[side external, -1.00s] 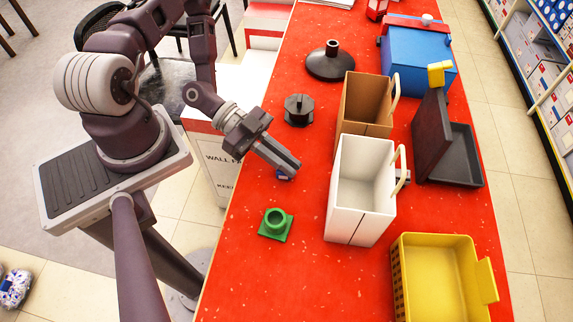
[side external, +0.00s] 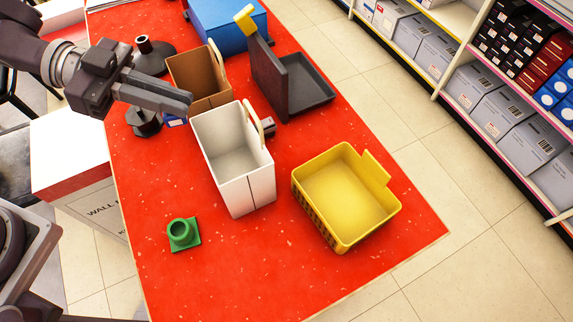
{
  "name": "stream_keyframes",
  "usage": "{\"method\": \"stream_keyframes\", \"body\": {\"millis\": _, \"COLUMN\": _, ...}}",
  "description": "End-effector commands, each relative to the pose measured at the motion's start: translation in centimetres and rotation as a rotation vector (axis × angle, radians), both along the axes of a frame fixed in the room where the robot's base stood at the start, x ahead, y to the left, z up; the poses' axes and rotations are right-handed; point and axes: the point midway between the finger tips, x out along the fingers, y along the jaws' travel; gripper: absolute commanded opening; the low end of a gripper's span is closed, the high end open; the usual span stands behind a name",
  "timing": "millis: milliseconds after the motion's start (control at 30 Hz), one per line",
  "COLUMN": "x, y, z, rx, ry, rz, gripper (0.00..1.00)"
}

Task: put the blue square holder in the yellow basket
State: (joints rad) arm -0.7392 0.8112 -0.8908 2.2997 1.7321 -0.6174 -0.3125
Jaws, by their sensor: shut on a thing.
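My gripper (side external: 183,105) is shut on the blue square holder (side external: 174,121). Only a small blue part of the holder shows under the fingers, and the rest is hidden by them. The gripper appears raised above the red table, in front of the brown bin and left of the white bin in the picture. The yellow basket (side external: 322,225) stands on the table at the right, apart from the gripper. Its inside looks empty.
The white bin (side external: 262,190) with a handle stands between my gripper and the yellow basket. The brown bin (side external: 190,68), a dark open box (side external: 270,75), a blue box (side external: 215,25) and black stands (side external: 145,125) are farther back. A green square holder (side external: 183,234) sits at front left.

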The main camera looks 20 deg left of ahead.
Motion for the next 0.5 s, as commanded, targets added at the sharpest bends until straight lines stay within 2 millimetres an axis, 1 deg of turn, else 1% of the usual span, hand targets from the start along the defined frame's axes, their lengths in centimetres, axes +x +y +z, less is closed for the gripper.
{"method": "stream_keyframes", "body": {"millis": 33, "x": 0.3, "y": -1.1, "z": 1.4, "rx": 0.000, "ry": -0.011, "rz": -0.029, "gripper": 0.00}}
{"method": "stream_keyframes", "body": {"millis": 133, "x": 0.8, "y": -3.5, "z": 3.9, "rx": 0.000, "ry": -0.009, "rz": -0.074, "gripper": 0.00}}
{"method": "stream_keyframes", "body": {"millis": 200, "x": 1.5, "y": -5.8, "z": 5.4, "rx": -0.003, "ry": -0.005, "rz": -0.082, "gripper": 0.00}}
{"method": "stream_keyframes", "body": {"millis": 267, "x": 2.6, "y": -7.8, "z": 5.9, "rx": -0.002, "ry": 0.000, "rz": -0.058, "gripper": 0.00}}
{"method": "stream_keyframes", "body": {"millis": 300, "x": 3.5, "y": -9.2, "z": 5.9, "rx": -0.001, "ry": 0.004, "rz": -0.031, "gripper": 0.00}}
{"method": "stream_keyframes", "body": {"millis": 400, "x": 5.2, "y": -11.9, "z": 5.6, "rx": 0.000, "ry": 0.010, "rz": 0.031, "gripper": 0.00}}
{"method": "stream_keyframes", "body": {"millis": 467, "x": 6.0, "y": -13.4, "z": 5.5, "rx": 0.001, "ry": 0.010, "rz": 0.061, "gripper": 0.00}}
{"method": "stream_keyframes", "body": {"millis": 500, "x": 6.5, "y": -14.5, "z": 5.4, "rx": 0.002, "ry": 0.006, "rz": 0.081, "gripper": 0.00}}
